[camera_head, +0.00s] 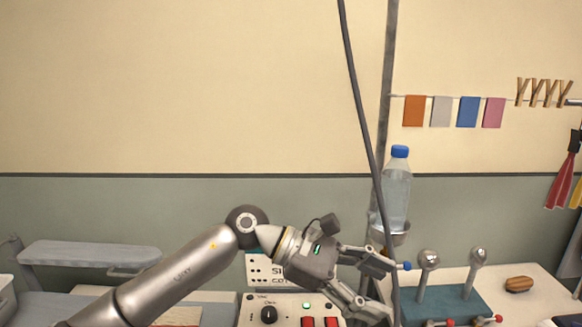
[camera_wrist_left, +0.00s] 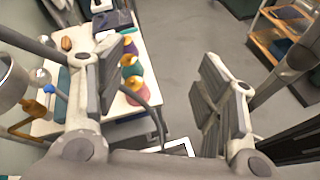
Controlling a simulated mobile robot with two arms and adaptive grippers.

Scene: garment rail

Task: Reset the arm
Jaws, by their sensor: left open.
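My left arm reaches in from the lower left in the head view. Its left gripper (camera_head: 372,283) is open and empty, pointing right, beside the hanging dark cable (camera_head: 362,120) and left of the ball-topped posts (camera_head: 429,262). In the left wrist view the same gripper (camera_wrist_left: 155,95) has its fingers wide apart with nothing between them. Behind the gap are the grey floor and part of a white table (camera_wrist_left: 140,58). My right gripper is not in either view.
A water bottle (camera_head: 396,192) with a blue cap stands in a holder on the upright pole (camera_head: 387,60). A control box (camera_head: 289,308) with a knob and red switches sits below the gripper. A grey padded board (camera_head: 88,255) is at left. Colored cloths (camera_head: 414,111) hang at upper right.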

